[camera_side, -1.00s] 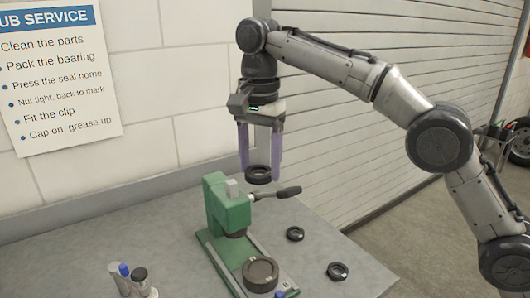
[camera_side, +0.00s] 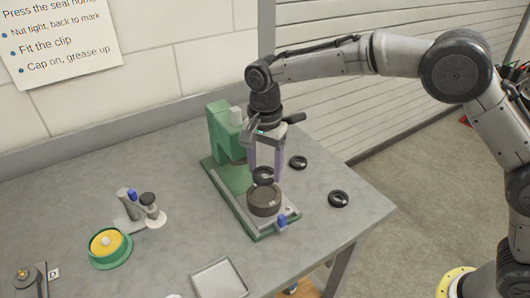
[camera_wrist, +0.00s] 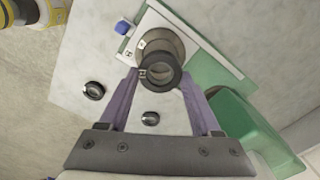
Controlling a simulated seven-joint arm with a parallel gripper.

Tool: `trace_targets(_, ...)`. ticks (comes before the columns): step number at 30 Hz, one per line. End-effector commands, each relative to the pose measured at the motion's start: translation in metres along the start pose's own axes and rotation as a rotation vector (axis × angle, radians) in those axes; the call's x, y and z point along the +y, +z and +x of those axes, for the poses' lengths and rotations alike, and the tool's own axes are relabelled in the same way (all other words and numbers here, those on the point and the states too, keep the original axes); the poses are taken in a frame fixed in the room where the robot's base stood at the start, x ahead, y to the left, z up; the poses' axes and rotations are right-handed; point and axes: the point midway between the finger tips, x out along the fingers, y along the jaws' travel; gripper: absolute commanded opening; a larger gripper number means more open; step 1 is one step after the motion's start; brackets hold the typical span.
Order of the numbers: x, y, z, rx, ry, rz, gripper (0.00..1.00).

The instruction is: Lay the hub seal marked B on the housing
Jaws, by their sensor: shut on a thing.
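My gripper (camera_side: 265,168) is shut on a black ring seal (camera_side: 263,176), which hangs roughly level between the purple fingers. In the side view the seal is just above the round brown-grey housing (camera_side: 264,201), near its back rim; I cannot tell whether they touch. In the wrist view the held seal (camera_wrist: 160,71) overlaps the near side of the housing (camera_wrist: 172,38). A small pale mark shows on the seal, too small to read. Two more black seals lie on the bench: one behind (camera_side: 298,162) and one to the right (camera_side: 338,199).
The housing sits on the base of a green press (camera_side: 222,140), whose column and dark lever stand close to my gripper. A blue knob (camera_side: 281,222) is at the base's front. A green grease tub (camera_side: 108,246), a small stand (camera_side: 140,212) and a grey tray (camera_side: 218,279) are left and front.

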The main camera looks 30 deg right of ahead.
Motion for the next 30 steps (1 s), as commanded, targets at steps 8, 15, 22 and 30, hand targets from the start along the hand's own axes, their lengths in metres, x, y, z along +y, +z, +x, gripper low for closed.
trace_targets(8,0.0,0.0,0.025,0.0,0.002,0.0,0.11)
trace_targets(15,0.0,0.0,0.04,0.0,0.001,0.0,0.11)
trace_targets(22,0.0,0.0,0.043,0.0,0.0,0.0,0.11)
trace_targets(30,0.0,0.0,0.043,0.0,0.0,0.0,0.11)
